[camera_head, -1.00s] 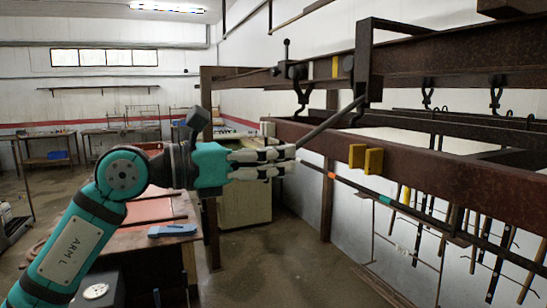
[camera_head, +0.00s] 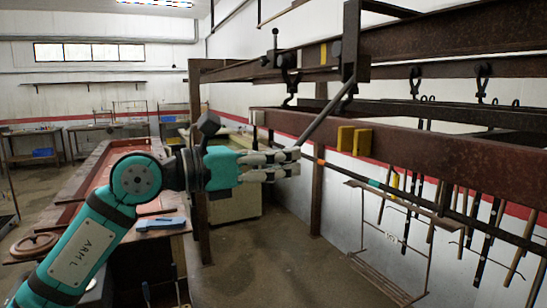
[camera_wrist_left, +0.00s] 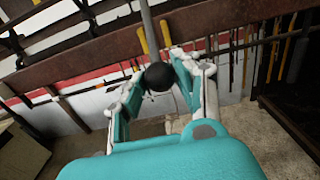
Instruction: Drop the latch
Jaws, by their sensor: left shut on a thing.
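The latch is a grey rod (camera_head: 326,113) that slants down and left from a rusty upright bracket (camera_head: 350,45) on the rack. It also shows in the left wrist view as a grey bar (camera_wrist_left: 148,25) ending in a black ball knob (camera_wrist_left: 160,77). My left gripper (camera_head: 294,158) is at the rod's lower end. In the wrist view its fingers (camera_wrist_left: 158,88) are shut around the ball. Two yellow blocks (camera_head: 353,140) sit on the lower beam (camera_head: 420,150), just right of the gripper. My right gripper is out of view.
Black hooks (camera_head: 483,80) hang under the upper beam (camera_head: 440,66). Several tools hang along the wall at the right. A table (camera_head: 95,165) with a blue object (camera_head: 161,223) stands behind my left arm. The floor (camera_head: 270,265) below the gripper is open.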

